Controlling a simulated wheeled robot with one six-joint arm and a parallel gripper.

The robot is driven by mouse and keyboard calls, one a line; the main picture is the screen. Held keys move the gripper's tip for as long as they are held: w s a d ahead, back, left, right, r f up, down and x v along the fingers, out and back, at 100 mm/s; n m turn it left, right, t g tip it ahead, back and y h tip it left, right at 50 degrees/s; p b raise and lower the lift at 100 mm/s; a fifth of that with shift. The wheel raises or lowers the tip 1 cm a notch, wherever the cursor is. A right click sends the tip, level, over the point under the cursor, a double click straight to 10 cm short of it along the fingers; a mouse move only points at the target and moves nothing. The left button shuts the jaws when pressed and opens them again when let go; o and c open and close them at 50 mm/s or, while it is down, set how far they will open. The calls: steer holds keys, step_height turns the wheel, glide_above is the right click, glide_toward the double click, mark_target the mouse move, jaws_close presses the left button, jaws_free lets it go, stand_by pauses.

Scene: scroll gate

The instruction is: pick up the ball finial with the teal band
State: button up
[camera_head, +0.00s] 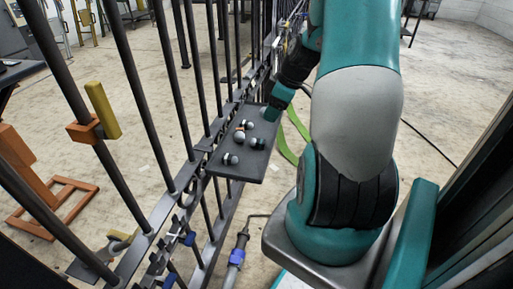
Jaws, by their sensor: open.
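Several small grey ball finials lie on a dark shelf plate (240,172) beside the gate bars. One finial (239,135) shows an orange-red band. Others are a finial near the plate's front edge (230,159), one at the right (257,143) and one behind the banded one (249,125). The bands on these are too small to tell, so I cannot say which has the teal band. My gripper (273,109) is open, pointing down over the far right part of the plate, close to a grey ball (270,114). Its fingers are mostly hidden.
Tall dark gate bars (180,80) stand along the plate's left side. Green curved strips (285,145) lie right of the plate. An orange frame (60,205) stands on the floor.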

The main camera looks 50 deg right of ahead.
steer(key=b, duration=0.3)
glide_above(257, 140)
steer(key=s, duration=0.2)
steer(key=f, duration=0.7)
steer(key=shift+w+d+f, duration=0.2)
steer(key=shift+w+d, duration=0.05)
steer(key=shift+d, duration=0.05)
steer(key=b+x, duration=0.2)
steer(key=x, duration=0.3)
steer(key=shift+s+f, duration=0.1)
steer(key=shift+s, duration=0.05)
steer(key=c, duration=1)
steer(key=shift+c, duration=0.2)
steer(key=shift+d, duration=0.1)
